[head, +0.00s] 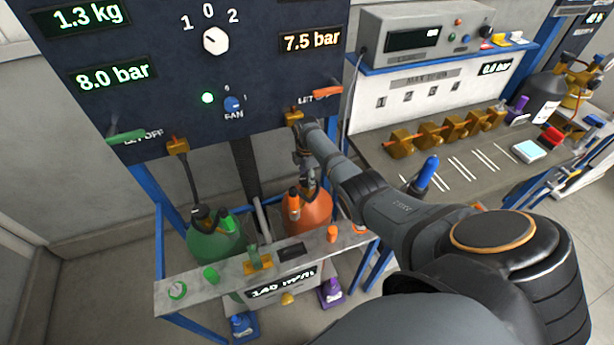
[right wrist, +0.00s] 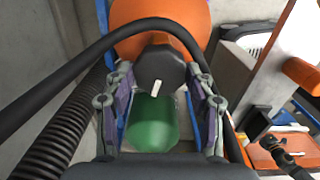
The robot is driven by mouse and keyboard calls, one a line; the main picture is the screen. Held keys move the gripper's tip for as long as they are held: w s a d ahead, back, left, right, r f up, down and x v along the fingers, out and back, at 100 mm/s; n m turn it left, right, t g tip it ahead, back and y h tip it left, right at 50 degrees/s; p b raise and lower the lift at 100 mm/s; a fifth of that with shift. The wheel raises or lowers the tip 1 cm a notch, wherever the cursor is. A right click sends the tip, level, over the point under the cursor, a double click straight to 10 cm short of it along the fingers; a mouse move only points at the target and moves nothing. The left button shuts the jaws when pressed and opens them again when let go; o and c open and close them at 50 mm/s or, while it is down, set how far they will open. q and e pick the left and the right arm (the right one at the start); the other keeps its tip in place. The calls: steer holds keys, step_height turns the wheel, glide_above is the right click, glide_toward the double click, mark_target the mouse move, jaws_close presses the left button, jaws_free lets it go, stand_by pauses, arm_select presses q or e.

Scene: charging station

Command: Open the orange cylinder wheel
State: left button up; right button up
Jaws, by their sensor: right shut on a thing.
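The orange cylinder (head: 312,212) stands behind the grey shelf in the head view, and its orange body (right wrist: 165,14) fills the top of the right wrist view. Its wheel is a dark knob (right wrist: 160,65) with a white mark. My right gripper (head: 307,178) comes down over the cylinder's top and hides the wheel in the head view. In the right wrist view the fingers of my right gripper (right wrist: 162,95) are on both sides of the knob, shut on it. My left gripper is not in view.
A green cylinder (head: 213,240) stands left of the orange one. A black hose (right wrist: 105,48) arches across the right wrist view close to the fingers. The dark panel (head: 260,65) rises behind, and the grey shelf (head: 205,290) with small parts lies in front.

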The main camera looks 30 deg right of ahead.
steer(key=shift+n, duration=1.1)
steer(key=o, duration=1.2)
steer(key=shift+c, duration=0.2)
steer(key=shift+r, duration=0.1)
steer(key=shift+r, duration=0.35)
step_height(320, 180, up, 11)
